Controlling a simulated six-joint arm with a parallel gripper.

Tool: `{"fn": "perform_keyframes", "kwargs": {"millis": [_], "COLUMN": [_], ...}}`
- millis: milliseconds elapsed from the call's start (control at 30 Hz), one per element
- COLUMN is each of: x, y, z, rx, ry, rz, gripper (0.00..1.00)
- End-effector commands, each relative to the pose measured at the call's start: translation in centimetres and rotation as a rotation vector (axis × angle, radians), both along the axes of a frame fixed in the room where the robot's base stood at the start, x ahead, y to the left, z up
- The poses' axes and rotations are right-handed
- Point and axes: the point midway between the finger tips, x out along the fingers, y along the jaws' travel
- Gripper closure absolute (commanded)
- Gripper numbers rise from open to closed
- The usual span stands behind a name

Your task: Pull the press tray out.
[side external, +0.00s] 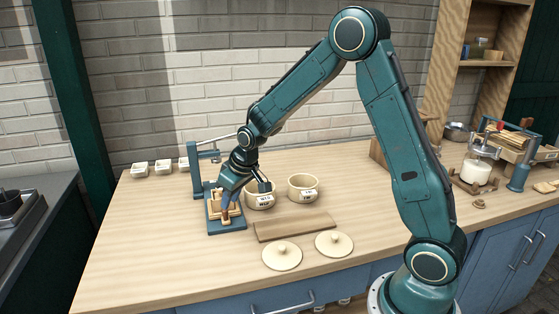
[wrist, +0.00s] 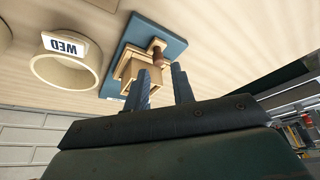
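The press (side external: 195,165) stands at the left of the wooden counter, with a blue frame and a blue base plate (wrist: 168,42). Its pale wooden press tray (side external: 214,209) sits on the base and also shows in the wrist view (wrist: 138,72). A short handle with a reddish-brown end (wrist: 158,55) sticks out from the tray. My gripper (wrist: 160,70) is open, pointing down at the tray. Its two fingertips are apart, one to each side of the handle end in the wrist view. I cannot tell whether either touches it. My gripper (side external: 229,203) partly hides the tray in the side view.
Two cream crocks, one labelled WED (wrist: 65,65), stand right of the press (side external: 259,198) (side external: 303,187). A wooden board (side external: 295,226) and two round lids (side external: 282,255) (side external: 334,243) lie in front. The counter's front left is clear.

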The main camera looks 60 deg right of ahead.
Motion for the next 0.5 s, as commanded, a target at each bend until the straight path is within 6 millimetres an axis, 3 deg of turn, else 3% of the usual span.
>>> {"fn": "perform_keyframes", "kwargs": {"millis": [500], "x": [-2.7], "y": [0.0], "z": [6.5], "rx": [0.001], "ry": [-0.001], "rz": [0.0], "gripper": [0.75]}}
